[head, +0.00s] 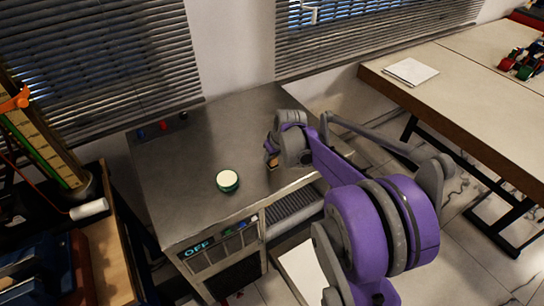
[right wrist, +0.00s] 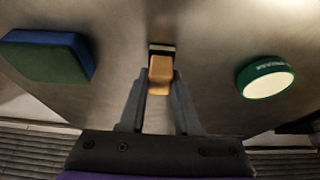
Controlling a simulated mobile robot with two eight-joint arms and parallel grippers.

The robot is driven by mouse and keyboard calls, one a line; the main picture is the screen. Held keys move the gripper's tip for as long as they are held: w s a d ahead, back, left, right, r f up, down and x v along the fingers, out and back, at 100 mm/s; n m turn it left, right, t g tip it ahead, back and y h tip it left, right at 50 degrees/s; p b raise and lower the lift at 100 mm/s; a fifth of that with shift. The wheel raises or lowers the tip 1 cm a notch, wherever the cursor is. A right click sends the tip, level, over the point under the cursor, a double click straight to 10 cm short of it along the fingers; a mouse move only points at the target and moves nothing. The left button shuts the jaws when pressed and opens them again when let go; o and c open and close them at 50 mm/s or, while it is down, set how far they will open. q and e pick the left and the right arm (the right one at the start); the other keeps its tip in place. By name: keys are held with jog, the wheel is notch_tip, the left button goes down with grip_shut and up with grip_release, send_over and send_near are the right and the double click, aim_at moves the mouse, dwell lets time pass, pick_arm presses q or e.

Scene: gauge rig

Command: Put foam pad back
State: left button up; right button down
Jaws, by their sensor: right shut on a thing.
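My right gripper (head: 271,157) is over the right part of the steel table (head: 190,200). In the right wrist view its fingers (right wrist: 160,85) are shut on a small tan block (right wrist: 161,70) with a black and white end. I cannot tell whether the block touches the table. A thick pad (right wrist: 48,57), green on its broad face and blue along its side, lies apart from the fingers at left in that view. It looks like the foam pad. I do not see it in the head view, where my arm covers part of the table. My left gripper is out of view.
A round green piece with a white top (head: 228,180) stands on the steel table; it also shows in the right wrist view (right wrist: 266,78). Small red, blue and black items (head: 163,126) line the back edge. A wooden table (head: 440,85) stands at right.

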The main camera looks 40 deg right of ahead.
jog(key=c, duration=0.6)
grip_release()
jog(key=shift+s+r, duration=0.1)
jog(key=shift+r, duration=0.2)
jog(key=p+v, duration=0.1)
jog(key=v, duration=0.9)
jog(key=s+a+f, duration=0.4)
jog(key=s+a, duration=0.5)
jog(key=a, duration=0.1)
jog(key=s+a+f+n, duration=0.1)
jog(key=s+a+f, duration=0.3)
jog(key=s+a, duration=0.6)
jog(key=shift+a+f+t, duration=0.3)
jog(key=shift+a+f, duration=0.1)
jog(key=shift+a, duration=0.3)
jog(key=shift+r, duration=0.1)
